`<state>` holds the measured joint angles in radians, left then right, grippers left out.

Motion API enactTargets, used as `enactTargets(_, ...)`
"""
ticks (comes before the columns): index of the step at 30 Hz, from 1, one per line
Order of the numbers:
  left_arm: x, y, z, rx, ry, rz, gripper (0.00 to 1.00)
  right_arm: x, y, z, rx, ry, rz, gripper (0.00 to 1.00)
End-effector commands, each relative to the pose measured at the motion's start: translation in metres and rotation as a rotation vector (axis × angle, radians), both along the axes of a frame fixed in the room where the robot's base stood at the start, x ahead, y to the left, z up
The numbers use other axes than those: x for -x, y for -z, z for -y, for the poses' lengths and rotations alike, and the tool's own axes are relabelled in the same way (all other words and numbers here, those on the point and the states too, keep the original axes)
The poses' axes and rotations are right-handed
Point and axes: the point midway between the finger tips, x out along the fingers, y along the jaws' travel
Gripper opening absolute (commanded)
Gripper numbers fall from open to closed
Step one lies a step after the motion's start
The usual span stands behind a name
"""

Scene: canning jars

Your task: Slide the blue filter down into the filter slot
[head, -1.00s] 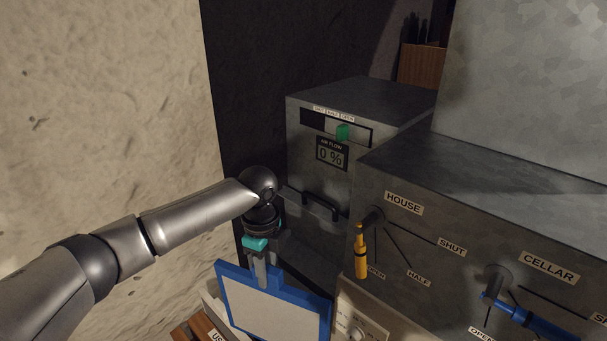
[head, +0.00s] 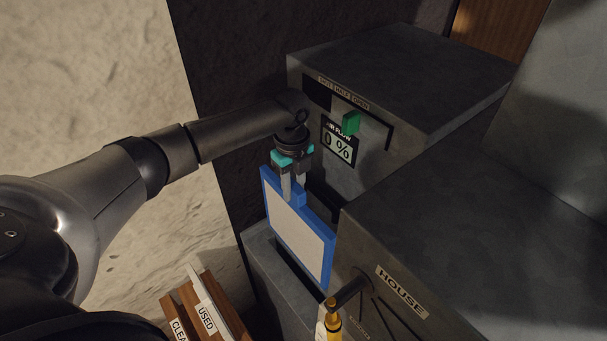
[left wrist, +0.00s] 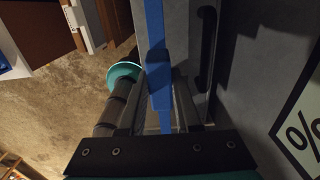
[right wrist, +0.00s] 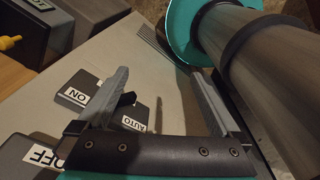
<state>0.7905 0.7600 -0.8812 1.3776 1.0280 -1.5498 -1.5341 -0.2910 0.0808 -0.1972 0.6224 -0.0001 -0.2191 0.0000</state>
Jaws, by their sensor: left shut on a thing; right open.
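The blue filter (head: 300,235), a blue frame around a pale panel, hangs upright in the head view. My left gripper (head: 293,190) is shut on the tab at its top edge. In the left wrist view the blue tab (left wrist: 159,85) sits between the two fingers. Below the filter, a dark opening (head: 297,274) that looks like the filter slot shows in the top of a low grey box (head: 262,262). The filter's lower edge is close to it; I cannot tell whether it has entered. My right gripper (right wrist: 158,85) is open and empty in the right wrist view.
A grey unit with a green slider (head: 351,122) and a 0 % display (head: 338,146) stands behind the filter. The HOUSE box (head: 420,240) with a yellow handle (head: 333,322) is at right. A wooden rack (head: 187,300) with a USED label stands at lower left.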

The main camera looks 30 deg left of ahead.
Motion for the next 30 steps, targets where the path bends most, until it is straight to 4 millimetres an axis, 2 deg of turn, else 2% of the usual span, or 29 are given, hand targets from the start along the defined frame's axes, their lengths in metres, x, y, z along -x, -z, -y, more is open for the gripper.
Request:
enactTargets(6, 0.0, -0.001, 0.0, 0.0, 0.0, 0.001, 0.0, 0.015, 0.001, 0.0, 0.001, -0.003, -0.024, 1.0)
enactTargets(14, 0.0, 0.002, 0.0, -0.001, 0.0, 0.001, 0.0, 0.015, 0.002, 0.0, 0.001, -0.004, -0.025, 1.0)
enactTargets(20, 0.0, 0.014, 0.0, -0.001, 0.0, -0.001, 0.0, 0.011, 0.008, -0.001, 0.0, -0.004, -0.016, 1.0)
enactTargets(30, 0.0, 0.047, 0.0, 0.0, -0.001, 0.0, 0.0, 0.008, 0.026, -0.001, -0.001, -0.004, -0.012, 1.0)
